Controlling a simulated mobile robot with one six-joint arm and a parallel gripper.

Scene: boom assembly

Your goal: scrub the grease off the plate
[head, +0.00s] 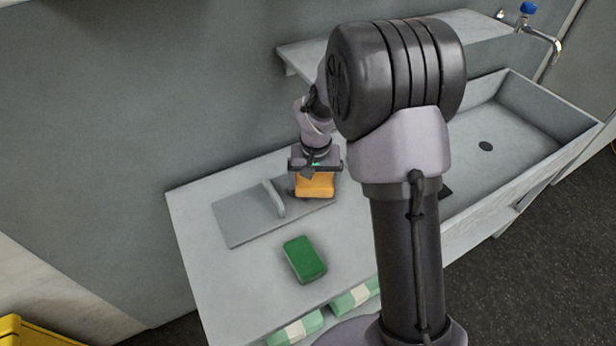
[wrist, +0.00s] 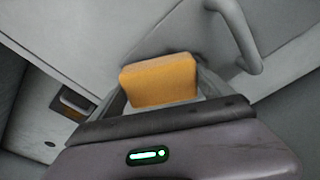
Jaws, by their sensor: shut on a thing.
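My gripper (head: 315,177) is shut on an orange sponge-like block (head: 314,187), which also shows between the fingers in the wrist view (wrist: 160,80). The block is at the right end of a flat grey plate (head: 240,226) with a raised handle (head: 273,199). It looks low over or on the plate; contact cannot be told for sure. In the wrist view the plate (wrist: 195,25) has a dark smudge (wrist: 181,57) just behind the block. The rest of the plate under the block and gripper is hidden.
A green sponge (head: 304,258) lies on the light counter (head: 215,285) in front of the plate. A sink (head: 515,135) with a tap (head: 540,38) is at the right. A shelf (head: 300,58) sticks out above. Green-and-white packs (head: 297,329) sit below the counter.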

